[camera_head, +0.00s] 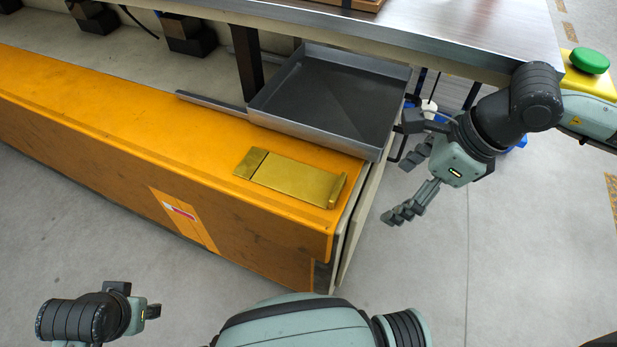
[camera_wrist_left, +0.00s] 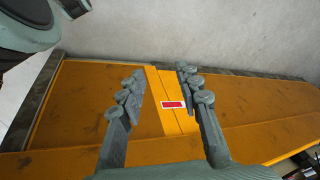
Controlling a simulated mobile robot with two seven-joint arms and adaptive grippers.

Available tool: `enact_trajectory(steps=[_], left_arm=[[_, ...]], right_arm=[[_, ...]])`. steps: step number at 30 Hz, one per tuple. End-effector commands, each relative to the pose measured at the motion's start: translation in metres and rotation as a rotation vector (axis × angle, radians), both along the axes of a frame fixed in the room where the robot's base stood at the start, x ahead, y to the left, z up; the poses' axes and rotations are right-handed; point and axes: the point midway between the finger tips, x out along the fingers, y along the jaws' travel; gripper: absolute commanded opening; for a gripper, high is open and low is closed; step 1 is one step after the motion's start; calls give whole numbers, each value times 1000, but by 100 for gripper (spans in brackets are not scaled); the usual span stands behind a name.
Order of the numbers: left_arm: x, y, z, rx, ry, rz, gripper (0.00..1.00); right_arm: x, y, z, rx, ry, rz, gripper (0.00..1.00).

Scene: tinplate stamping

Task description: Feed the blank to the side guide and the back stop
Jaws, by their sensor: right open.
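A flat brass-coloured plate (camera_head: 292,181) lies on the orange bench top, near its right end. A raised block (camera_head: 250,163) stands at its left end and a raised strip (camera_head: 337,190) at its right end. I cannot tell which of these is the blank, the side guide or the back stop. My right gripper (camera_head: 407,185) is open and empty, right of the bench end and apart from the brass pieces. My left gripper (camera_wrist_left: 160,76) is open and empty in the left wrist view, facing the orange bench front with its red-and-white label (camera_wrist_left: 173,105).
A dark grey tray (camera_head: 330,100) sits behind the brass plate, its front edge close to it. A steel-topped table (camera_head: 460,35) is at the back. A green button (camera_head: 589,60) on a yellow box is at upper right. Open floor lies right of the bench.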

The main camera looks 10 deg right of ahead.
Motion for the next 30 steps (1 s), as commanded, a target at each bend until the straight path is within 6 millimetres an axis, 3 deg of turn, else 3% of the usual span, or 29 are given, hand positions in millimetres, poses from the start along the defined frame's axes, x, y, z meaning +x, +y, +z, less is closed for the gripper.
enact_trajectory(steps=[9, 19, 24, 30], left_arm=[[11, -2, -27, -17, 10, 0, 34], [13, -2, -38, -21, 15, -2, 34], [13, -1, -40, -21, 16, -2, 34], [13, -1, -40, -21, 16, -1, 34]], right_arm=[[28, 43, 4, 3, -2, 5, 88], [42, 65, 2, 1, -2, 4, 88], [47, 73, -26, 0, 4, 2, 88], [52, 79, -45, -1, 1, 2, 88]])
